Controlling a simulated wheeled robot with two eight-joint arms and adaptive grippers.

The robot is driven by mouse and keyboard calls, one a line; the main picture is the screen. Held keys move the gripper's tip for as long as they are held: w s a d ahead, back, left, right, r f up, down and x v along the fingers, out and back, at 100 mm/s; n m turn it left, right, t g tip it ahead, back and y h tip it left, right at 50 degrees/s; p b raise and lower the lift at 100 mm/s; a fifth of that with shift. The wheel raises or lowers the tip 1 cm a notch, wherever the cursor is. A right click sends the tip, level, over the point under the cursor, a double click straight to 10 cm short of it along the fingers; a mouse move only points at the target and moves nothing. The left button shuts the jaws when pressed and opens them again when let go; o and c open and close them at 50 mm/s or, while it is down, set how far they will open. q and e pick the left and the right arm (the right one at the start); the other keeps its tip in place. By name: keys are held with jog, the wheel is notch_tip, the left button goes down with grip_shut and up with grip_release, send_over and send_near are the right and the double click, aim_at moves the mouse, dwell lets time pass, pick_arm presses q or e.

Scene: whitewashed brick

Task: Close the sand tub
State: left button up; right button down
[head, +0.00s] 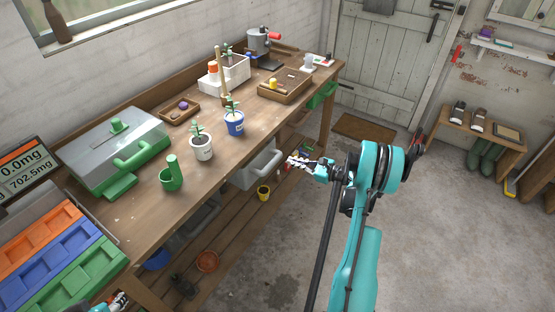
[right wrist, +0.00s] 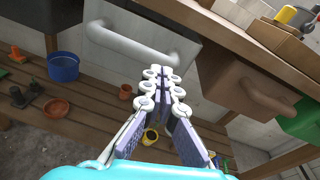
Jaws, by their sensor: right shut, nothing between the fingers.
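Several tubs hang under the workbench, and no label shows which one holds sand. A pale grey tub (head: 262,166) with a curved bar handle juts out past the bench's front edge in the head view; its inside is hidden. In the right wrist view the pale tub (right wrist: 120,65) is just beyond my fingers, its handle across the upper middle. My right gripper (head: 292,161) is shut and empty, in front of and to the right of that tub, with a gap seeming to remain. My left gripper (head: 119,300) barely shows at the bottom left edge; its jaws are unclear.
A brown tub (right wrist: 245,95) and a green tub (right wrist: 303,122) hang to the right of the pale one. The lower shelf (head: 222,240) holds a yellow pot (head: 263,193) and a terracotta pot (head: 207,262).

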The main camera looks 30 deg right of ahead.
jog(key=s+d+f+m+t, duration=0.2)
jog(key=s+d+f+m, duration=0.1)
jog(key=d+f, duration=0.1)
jog(key=b, duration=0.5)
send_near(270, 154)
jog(key=x, duration=0.6)
jog(key=shift+w+d+f, duration=0.3)
jog(key=shift+w+f, duration=0.05)
jog(key=shift+f, duration=0.05)
jog(key=shift+w, duration=0.2)
jog(key=shift+a, duration=0.1)
jog(key=x, duration=0.4)
jog(key=shift+s, duration=0.1)
jog(key=shift+s, duration=0.1)
